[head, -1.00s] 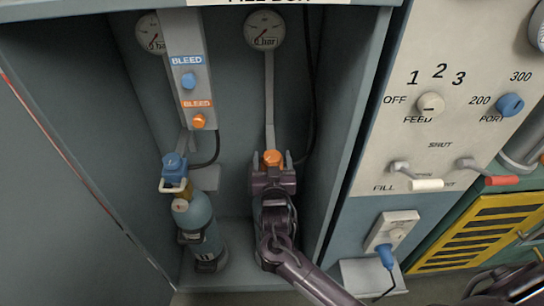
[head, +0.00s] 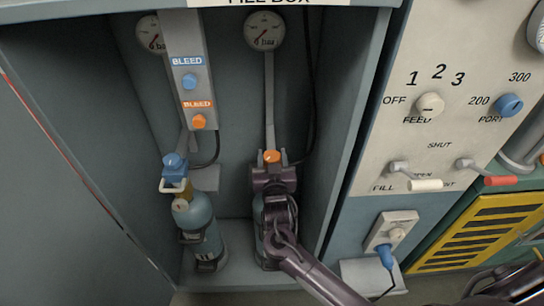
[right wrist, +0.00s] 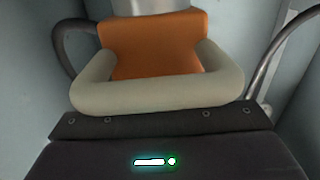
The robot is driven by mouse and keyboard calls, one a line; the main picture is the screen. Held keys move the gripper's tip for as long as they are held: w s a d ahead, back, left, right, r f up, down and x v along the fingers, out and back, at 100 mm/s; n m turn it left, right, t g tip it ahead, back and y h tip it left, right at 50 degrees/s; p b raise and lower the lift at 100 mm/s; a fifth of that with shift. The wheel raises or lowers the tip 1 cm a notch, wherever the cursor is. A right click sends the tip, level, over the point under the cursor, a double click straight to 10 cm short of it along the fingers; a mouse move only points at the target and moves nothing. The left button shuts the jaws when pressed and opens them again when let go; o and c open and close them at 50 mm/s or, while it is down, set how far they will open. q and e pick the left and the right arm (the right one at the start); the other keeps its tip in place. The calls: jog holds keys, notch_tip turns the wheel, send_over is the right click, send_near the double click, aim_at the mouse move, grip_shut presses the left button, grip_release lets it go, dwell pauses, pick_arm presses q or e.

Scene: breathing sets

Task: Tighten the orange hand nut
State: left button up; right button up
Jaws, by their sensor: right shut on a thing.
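The orange hand nut (head: 271,156) is at the top of the right cylinder, inside the fill box. My right gripper (head: 271,161) reaches it from the front, with a grey finger close on each side, and is shut on it. The gripper and arm hide most of that cylinder (head: 259,222). In the right wrist view an orange block (right wrist: 155,45) with a pale rounded loop handle (right wrist: 155,97) stands just beyond the dark gripper body; the fingertips do not show there. My left gripper is not in view.
A left cylinder (head: 199,222) with a blue hand nut (head: 173,160) stands beside my arm. Behind are two gauges, the right one (head: 264,31) above a hose, and a bleed panel (head: 190,62). The box's right wall (head: 350,130) is close; a control panel (head: 450,55) lies beyond.

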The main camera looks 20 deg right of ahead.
jog(key=n+y+p, duration=0.1)
jog(key=y, duration=0.1)
jog(key=shift+d+r+n+t+y, duration=0.1)
jog(key=shift+n+t+y, duration=0.2)
jog(key=shift+n+y+p, duration=0.3)
jog(key=shift+n+y, duration=0.4)
jog(key=shift+y, duration=0.4)
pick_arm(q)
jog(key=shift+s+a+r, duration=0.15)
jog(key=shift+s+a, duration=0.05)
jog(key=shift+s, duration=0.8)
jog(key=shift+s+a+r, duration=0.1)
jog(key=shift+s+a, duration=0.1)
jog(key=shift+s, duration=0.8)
pick_arm(e)
jog(key=shift+n+y, duration=1.3)
jog(key=shift+y, duration=0.7)
jog(key=o, duration=1)
jog(key=shift+c, duration=0.2)
jog(key=v, duration=0.7)
jog(key=shift+s, duration=0.25)
